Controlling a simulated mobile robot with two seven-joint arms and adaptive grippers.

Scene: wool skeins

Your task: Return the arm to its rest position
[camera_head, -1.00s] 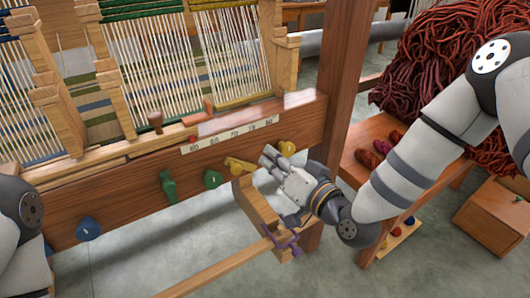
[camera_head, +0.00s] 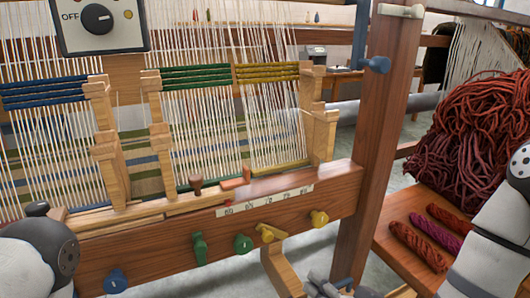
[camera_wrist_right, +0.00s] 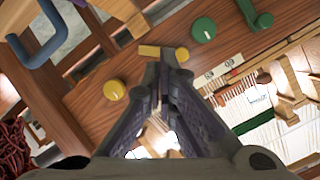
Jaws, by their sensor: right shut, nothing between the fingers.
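My right gripper (camera_head: 322,284) shows at the bottom edge of the head view, in front of and below the loom's wooden front beam (camera_head: 150,258), cut off by the frame. In the right wrist view my right gripper (camera_wrist_right: 165,58) has its fingertips together with nothing between them. Its tips appear close to the yellow lever (camera_wrist_right: 149,51) in that picture; the gap in depth cannot be told. My right arm (camera_head: 490,240) comes in from the right. My left arm (camera_head: 35,260) shows at the lower left; its gripper is out of view.
The beam carries a yellow knob (camera_head: 319,218), a green knob (camera_head: 243,244), a green handle (camera_head: 199,248) and a blue knob (camera_head: 115,281). A wooden post (camera_head: 375,130) stands between the loom and a bench with red and purple skeins (camera_head: 436,226). A control box (camera_head: 100,22) hangs upper left.

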